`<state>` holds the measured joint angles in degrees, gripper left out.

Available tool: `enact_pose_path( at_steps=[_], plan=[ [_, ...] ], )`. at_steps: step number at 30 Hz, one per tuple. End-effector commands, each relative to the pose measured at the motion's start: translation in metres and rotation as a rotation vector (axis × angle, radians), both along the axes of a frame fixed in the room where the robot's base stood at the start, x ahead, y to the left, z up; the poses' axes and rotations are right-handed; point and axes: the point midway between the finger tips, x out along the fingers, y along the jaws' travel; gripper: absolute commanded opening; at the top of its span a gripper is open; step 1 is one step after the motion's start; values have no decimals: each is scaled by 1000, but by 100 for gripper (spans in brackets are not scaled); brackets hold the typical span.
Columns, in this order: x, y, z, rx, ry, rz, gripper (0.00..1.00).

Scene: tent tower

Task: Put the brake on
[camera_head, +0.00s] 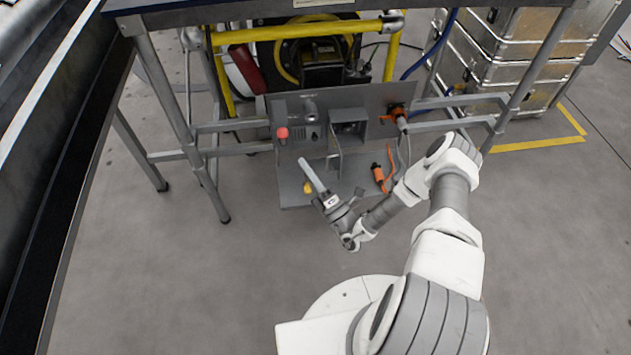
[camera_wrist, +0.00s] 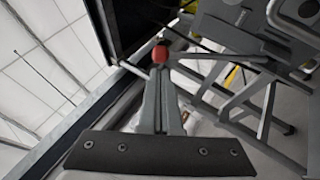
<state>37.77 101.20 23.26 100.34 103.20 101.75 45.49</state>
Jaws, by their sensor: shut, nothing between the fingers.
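A grey panel (camera_head: 355,120) with controls stands under the table, with a grey shelf (camera_head: 350,195) at its foot. A red round knob (camera_head: 283,133) is at the panel's left, probably the brake's handle; no label is readable. My gripper (camera_head: 302,162) is shut and empty, its long grey fingers pointing up-left at the knob, with a small gap in the head view. In the wrist view the red knob (camera_wrist: 160,53) is straight ahead, at the tips of my gripper (camera_wrist: 162,70). Whether they touch cannot be told. The knob's mount is hidden there.
An orange connector (camera_head: 396,113) is on the panel's right, with an orange-handled part (camera_head: 379,174) below. A yellow part (camera_head: 308,188) is beside my fingers. Table legs (camera_head: 185,130) stand left; metal cases (camera_head: 500,50) stand back right. The floor in front is clear.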

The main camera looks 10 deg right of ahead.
Motion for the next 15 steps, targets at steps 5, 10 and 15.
enact_pose_path(
  at_steps=[5,10,15],
  plan=[
    [28,16,14,-4,-3,2,0],
    [43,24,25,-1,-1,1,0],
    [49,27,29,-1,0,0,0]
  ],
)
